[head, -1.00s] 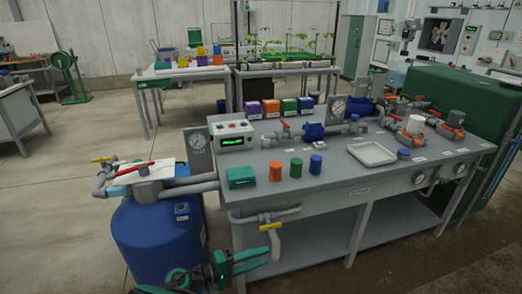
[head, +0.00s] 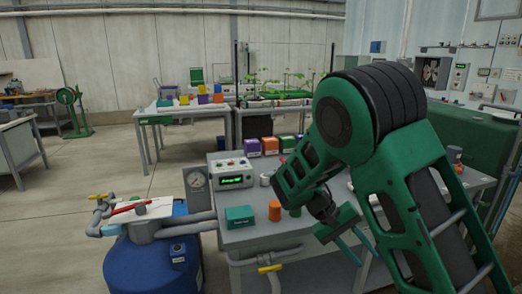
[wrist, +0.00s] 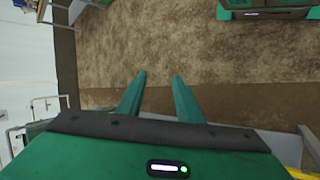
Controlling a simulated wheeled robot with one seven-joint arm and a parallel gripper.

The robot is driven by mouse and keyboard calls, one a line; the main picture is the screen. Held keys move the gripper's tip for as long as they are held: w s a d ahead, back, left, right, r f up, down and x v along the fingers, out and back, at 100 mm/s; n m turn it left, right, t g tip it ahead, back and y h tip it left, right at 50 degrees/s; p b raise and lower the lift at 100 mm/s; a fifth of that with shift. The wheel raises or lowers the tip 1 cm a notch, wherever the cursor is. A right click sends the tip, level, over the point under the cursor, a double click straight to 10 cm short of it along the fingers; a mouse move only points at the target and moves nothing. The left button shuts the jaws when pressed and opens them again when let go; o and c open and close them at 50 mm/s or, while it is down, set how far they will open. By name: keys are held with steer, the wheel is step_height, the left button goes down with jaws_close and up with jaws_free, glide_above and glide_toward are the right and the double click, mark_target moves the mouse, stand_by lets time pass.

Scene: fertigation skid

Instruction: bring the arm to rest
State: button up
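My arm fills the right half of the head view, its green links raised and bent in front of the grey skid table (head: 270,236). My gripper (head: 362,252) hangs at the table's front edge, fingers pointing down and to the right. In the wrist view its two green fingers (wrist: 160,78) stand apart with nothing between them, over brown floor. It looks empty and touches nothing that I can see. My arm hides the middle and much of the right of the table.
A teal box (head: 239,217) and an orange cap (head: 274,210) sit on the table left of my gripper. A blue tank (head: 150,262) with pipes and red and yellow valve handles stands at the left. A yellow-handled valve (head: 270,268) juts from the table front.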

steer(key=s+d+r+m+y, duration=0.2)
steer(key=s+d+r+y, duration=0.15)
steer(key=s+d, duration=0.3)
steer(key=s+d+r+m+y, duration=0.1)
steer(key=s+d+r+y, duration=0.1)
steer(key=s+d+r, duration=0.35)
steer(key=s+m+t+y, duration=0.2)
steer(key=s+y, duration=0.1)
steer(key=s, duration=1.3)
steer(key=shift+s+r+m+t, duration=0.25)
steer(key=shift+r+m+t, duration=0.05)
steer(key=shift+r+t, duration=0.1)
steer(key=shift+d, duration=0.1)
